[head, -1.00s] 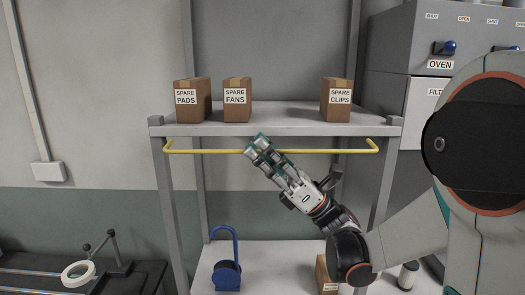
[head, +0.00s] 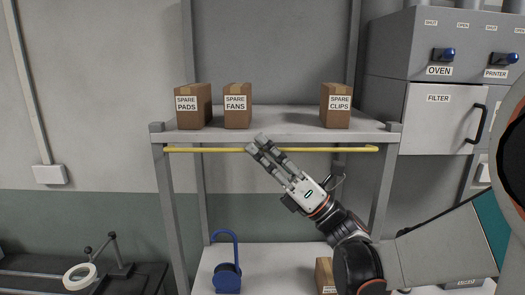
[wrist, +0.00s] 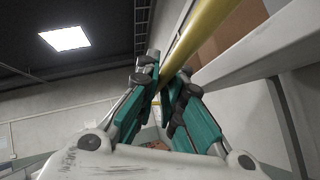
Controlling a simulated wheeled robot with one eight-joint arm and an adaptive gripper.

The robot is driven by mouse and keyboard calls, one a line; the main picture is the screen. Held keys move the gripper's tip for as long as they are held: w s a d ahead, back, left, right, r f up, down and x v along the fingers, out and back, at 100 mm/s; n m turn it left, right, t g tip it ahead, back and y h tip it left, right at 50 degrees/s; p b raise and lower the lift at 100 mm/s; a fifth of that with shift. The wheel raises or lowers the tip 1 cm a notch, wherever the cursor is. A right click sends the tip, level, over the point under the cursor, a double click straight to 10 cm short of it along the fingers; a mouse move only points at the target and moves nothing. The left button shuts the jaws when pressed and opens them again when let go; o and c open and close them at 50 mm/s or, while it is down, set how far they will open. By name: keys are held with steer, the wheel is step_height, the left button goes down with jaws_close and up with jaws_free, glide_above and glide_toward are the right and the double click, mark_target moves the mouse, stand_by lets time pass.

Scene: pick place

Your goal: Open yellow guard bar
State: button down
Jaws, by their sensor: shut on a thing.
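The yellow guard bar (head: 325,149) runs across the front of the shelf unit, just under the front edge of the upper shelf (head: 290,133). My gripper (head: 257,144) is shut on the bar, left of its middle. In the wrist view the bar (wrist: 201,28) passes between the fingers of my gripper (wrist: 165,82). The fingers hide a short stretch of the bar in both views.
Boxes labelled SPARE PADS (head: 193,106), SPARE FANS (head: 237,106) and SPARE CLIPS (head: 336,106) stand on the upper shelf. A blue padlock-shaped object (head: 227,275) and another box (head: 325,275) are on the lower shelf. A grey cabinet (head: 430,115) stands at right.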

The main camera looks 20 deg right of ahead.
steer(key=shift+r+m+h, duration=0.1)
steer(key=shift+m+h, duration=0.3)
steer(key=shift+m, duration=0.1)
steer(key=c, duration=1.7)
jaws_free()
steer(key=v, duration=1.2)
steer(key=shift+w+a, duration=0.1)
steer(key=shift+a, duration=0.05)
